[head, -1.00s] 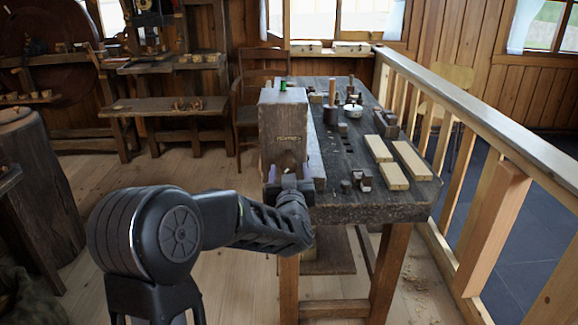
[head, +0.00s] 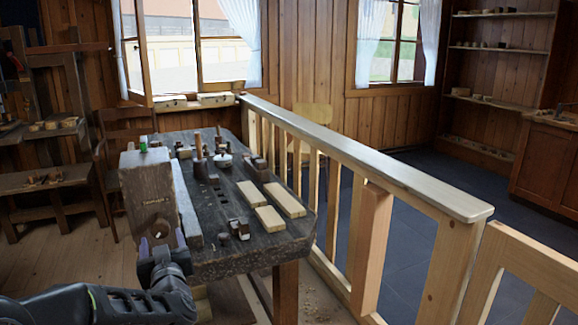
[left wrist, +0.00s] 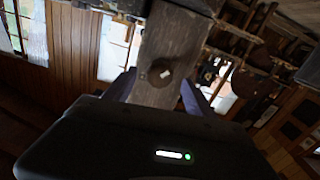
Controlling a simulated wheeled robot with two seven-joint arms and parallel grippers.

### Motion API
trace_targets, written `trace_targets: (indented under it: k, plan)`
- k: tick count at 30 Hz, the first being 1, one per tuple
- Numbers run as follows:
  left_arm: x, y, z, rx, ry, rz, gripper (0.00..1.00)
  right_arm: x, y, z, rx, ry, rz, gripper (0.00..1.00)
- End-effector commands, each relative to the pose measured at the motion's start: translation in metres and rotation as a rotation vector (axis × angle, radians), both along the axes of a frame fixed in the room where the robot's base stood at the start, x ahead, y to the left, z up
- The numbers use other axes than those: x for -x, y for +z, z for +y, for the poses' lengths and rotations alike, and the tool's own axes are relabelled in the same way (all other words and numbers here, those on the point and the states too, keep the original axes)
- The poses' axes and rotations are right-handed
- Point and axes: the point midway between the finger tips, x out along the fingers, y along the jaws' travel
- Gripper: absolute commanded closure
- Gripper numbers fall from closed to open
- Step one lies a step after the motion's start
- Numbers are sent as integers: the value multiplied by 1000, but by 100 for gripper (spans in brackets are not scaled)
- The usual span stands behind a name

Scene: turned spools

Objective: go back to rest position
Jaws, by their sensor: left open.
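My left gripper (head: 162,240) is at the front end of the wooden workbench (head: 235,262). Its two purple-grey fingers are apart, in front of the upright wooden block (head: 148,190) at the bench's left side. In the left wrist view the gripper (left wrist: 155,92) shows its open fingers, one to each side of the block (left wrist: 170,45). A round knob (left wrist: 159,72) on the block's face shows between them, and no object is seen held. I cannot tell whether the fingers touch the block. My right gripper is not in view.
A small green piece (head: 143,143) sits on top of the block. A wooden railing (head: 375,170) runs close along the bench's right. Plank floor is open at left.

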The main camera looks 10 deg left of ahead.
Motion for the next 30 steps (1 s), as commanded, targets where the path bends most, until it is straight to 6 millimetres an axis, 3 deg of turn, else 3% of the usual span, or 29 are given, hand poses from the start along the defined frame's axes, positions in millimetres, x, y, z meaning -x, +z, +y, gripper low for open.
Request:
trace_targets:
  k: [4, 8, 11, 13, 17, 20, 24, 27, 30]
  plan:
    - [-3, -6, -5, 52, -24, -8, 36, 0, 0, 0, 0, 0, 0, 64]
    - [-12, -33, -34, 141, -124, 33, 36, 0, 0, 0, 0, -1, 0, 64]
    - [-18, -73, -70, 213, -218, 116, 36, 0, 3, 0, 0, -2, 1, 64]
    - [-17, -109, -102, 272, -291, 204, 36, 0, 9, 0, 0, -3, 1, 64]
    - [5, -189, -168, 393, -420, 414, 36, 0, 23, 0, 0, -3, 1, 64]
    - [41, -246, -217, 482, -505, 591, 36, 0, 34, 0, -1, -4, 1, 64]
    - [114, -312, -280, 604, -602, 849, 36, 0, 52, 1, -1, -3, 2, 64]
    - [178, -344, -318, 680, -661, 1030, 36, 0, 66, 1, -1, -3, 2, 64]
    - [238, -362, -348, 738, -712, 1182, 36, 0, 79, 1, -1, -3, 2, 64]
